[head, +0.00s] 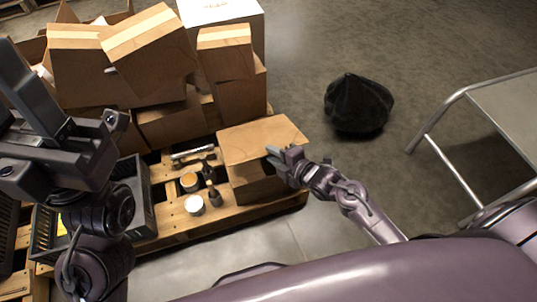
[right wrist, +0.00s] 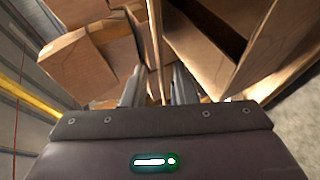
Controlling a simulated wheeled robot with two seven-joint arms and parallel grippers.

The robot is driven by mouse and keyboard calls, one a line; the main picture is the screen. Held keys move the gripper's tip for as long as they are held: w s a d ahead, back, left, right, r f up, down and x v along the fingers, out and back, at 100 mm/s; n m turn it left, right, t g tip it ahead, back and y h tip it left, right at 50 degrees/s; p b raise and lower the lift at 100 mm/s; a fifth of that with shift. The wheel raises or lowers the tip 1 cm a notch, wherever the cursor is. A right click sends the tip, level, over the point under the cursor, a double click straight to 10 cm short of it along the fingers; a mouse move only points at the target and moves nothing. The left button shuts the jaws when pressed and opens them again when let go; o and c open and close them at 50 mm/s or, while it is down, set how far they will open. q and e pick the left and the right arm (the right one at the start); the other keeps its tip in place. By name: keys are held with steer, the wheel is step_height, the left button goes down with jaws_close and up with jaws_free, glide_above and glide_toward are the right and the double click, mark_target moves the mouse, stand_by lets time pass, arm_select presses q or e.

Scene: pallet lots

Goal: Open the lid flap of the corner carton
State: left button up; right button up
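The corner carton (head: 250,180) is a brown box at the front right corner of the pallet. Its lid flap (head: 262,138) looks nearly flat on top in the head view. My right gripper (head: 273,158) is at the carton's right top edge. In the right wrist view, a thin cardboard edge (right wrist: 155,45) stands between the two fingers of my right gripper (right wrist: 158,85). A gap shows beside it, so the fingers look open around it. A dark opening lies to its right. My left gripper (head: 25,85) is raised at the left, open and empty.
Stacked cartons (head: 150,50) fill the back of the pallet (head: 175,225). A dark crate (head: 140,195), a white-topped jar (head: 194,204) and small tools stand left of the corner carton. A black sack (head: 358,103) and a metal cart (head: 500,110) are on the floor at right.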

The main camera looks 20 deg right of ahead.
steer(key=shift+b+x, duration=0.3)
steer(key=shift+x, duration=0.9)
jaws_close()
stand_by(0.6)
